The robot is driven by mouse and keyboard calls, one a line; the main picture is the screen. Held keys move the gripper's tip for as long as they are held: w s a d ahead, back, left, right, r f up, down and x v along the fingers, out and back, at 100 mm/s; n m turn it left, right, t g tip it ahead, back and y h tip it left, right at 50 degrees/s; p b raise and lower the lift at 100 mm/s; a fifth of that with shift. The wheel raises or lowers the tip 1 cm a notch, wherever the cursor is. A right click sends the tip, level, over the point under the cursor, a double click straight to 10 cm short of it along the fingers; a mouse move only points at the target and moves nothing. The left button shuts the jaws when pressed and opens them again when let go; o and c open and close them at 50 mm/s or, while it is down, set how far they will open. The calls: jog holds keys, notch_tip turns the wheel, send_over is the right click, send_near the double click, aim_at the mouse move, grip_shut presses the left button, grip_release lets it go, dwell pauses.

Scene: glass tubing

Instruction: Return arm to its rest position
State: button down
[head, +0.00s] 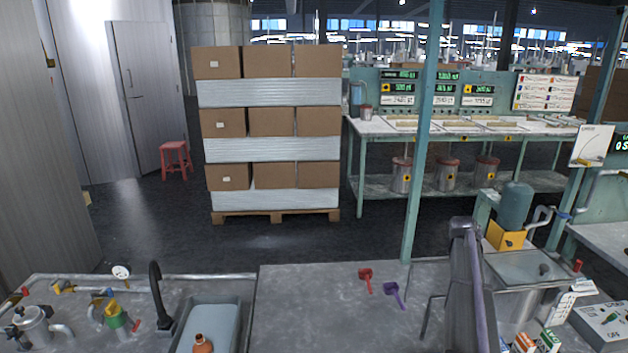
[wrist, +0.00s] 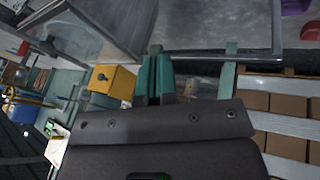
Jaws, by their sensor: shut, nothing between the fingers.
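My gripper (wrist: 154,72) shows in the wrist view with its two teal fingers together and nothing between them. It points up the picture, beside the table's edge. A yellow box (wrist: 112,80) lies just left of the fingers in that view, and they appear apart from it, though the depth is hard to judge. I cannot make out my gripper in the head view.
The grey table (head: 310,310) holds a red scoop (head: 366,278) and a purple scoop (head: 394,294), with clear surface on its left. A teal post (head: 421,140) rises at its back edge. A lidded tank (head: 520,268) stands right. Stacked cartons (head: 268,122) stand beyond.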

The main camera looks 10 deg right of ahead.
jog(key=s+a+n+y, duration=0.1)
jog(key=s+a, duration=0.6)
jog(key=a, duration=0.9)
jog(key=s+a+n+g+y, duration=0.1)
jog(key=s+a, duration=0.6)
jog(key=a, duration=0.9)
jog(key=s+a+f+n+g+y, duration=0.1)
jog(key=s+a, duration=0.5)
jog(key=a, duration=1)
jog(key=shift+s+a+n+y+p, duration=0.2)
jog(key=shift+s+n+y+p, duration=0.2)
jog(key=shift+n+y, duration=0.5)
jog(key=shift+d+f, duration=0.1)
